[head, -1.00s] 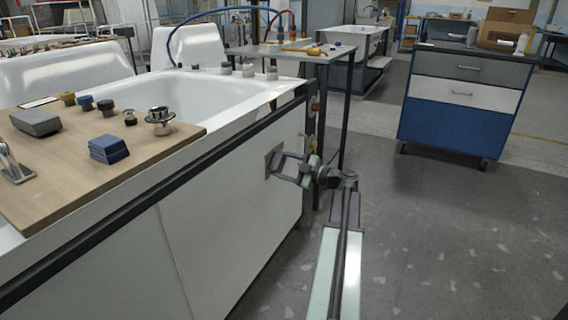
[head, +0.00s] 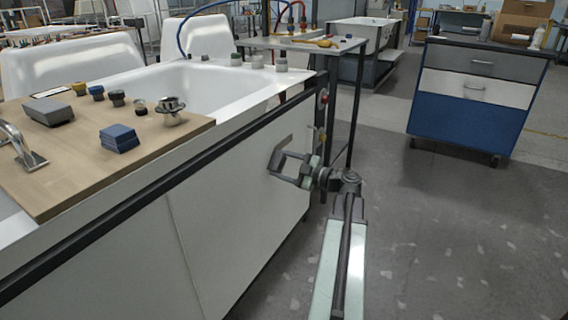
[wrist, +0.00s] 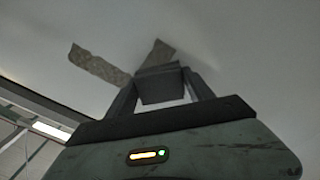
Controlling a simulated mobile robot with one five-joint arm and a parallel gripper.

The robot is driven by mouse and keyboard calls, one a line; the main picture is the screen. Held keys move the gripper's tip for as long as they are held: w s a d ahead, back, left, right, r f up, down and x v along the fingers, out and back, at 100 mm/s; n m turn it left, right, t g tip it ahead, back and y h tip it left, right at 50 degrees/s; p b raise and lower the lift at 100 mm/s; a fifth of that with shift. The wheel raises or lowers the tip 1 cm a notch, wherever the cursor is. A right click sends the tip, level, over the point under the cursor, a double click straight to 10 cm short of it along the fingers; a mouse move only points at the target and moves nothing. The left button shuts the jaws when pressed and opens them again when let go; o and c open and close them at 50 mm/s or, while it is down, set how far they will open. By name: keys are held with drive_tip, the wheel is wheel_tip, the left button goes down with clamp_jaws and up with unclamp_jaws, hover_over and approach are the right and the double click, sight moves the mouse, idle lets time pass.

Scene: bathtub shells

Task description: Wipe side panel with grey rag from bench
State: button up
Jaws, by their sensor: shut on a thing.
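My gripper (head: 279,163) is at the white side panel (head: 225,215) of the near bathtub, close to its right end. In the wrist view its fingers (wrist: 162,82) are shut on a dark grey folded rag (wrist: 165,91), which lies against or very close to the panel; exact contact is hard to tell. A brownish-grey smear (wrist: 100,67) is on the panel left of the rag, and another patch (wrist: 157,53) shows just beyond it. In the head view a smear (head: 281,149) shows above the gripper.
A wooden board (head: 75,185) lies across the tub, with a grey block (head: 48,111), blue pads (head: 118,138) and several fittings on it. A dark rail (head: 135,195) runs along the panel's top. A small table (head: 330,47) stands behind; a drawer cabinet (head: 470,100) stands right. Floor between is clear.

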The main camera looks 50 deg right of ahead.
sight(294, 139)
wheel_tip(294, 139, up, 2)
drive_tip(key=shift+a+r+p, duration=0.1)
drive_tip(key=shift+r+p, duration=0.05)
drive_tip(key=shift+p, duration=0.9)
drive_tip(key=shift+w+d, duration=0.2)
drive_tip(key=shift+d, duration=0.75)
drive_tip(key=shift+w+d, duration=0.15)
drive_tip(key=shift+d, duration=0.8)
drive_tip(key=shift+w+d, duration=0.3)
drive_tip(key=shift+d, duration=0.55)
drive_tip(key=shift+w+d, duration=0.25)
drive_tip(key=shift+d, duration=0.6)
drive_tip(key=shift+d, duration=0.1)
drive_tip(key=shift+w+d, duration=0.3)
drive_tip(key=shift+d, duration=0.85)
drive_tip(key=shift+w+d, duration=0.35)
drive_tip(key=shift+d, duration=0.75)
drive_tip(key=shift+w+d, duration=0.3)
drive_tip(key=shift+d, duration=0.85)
drive_tip(key=shift+s, duration=0.15)
drive_tip(key=shift+v, duration=2.9)
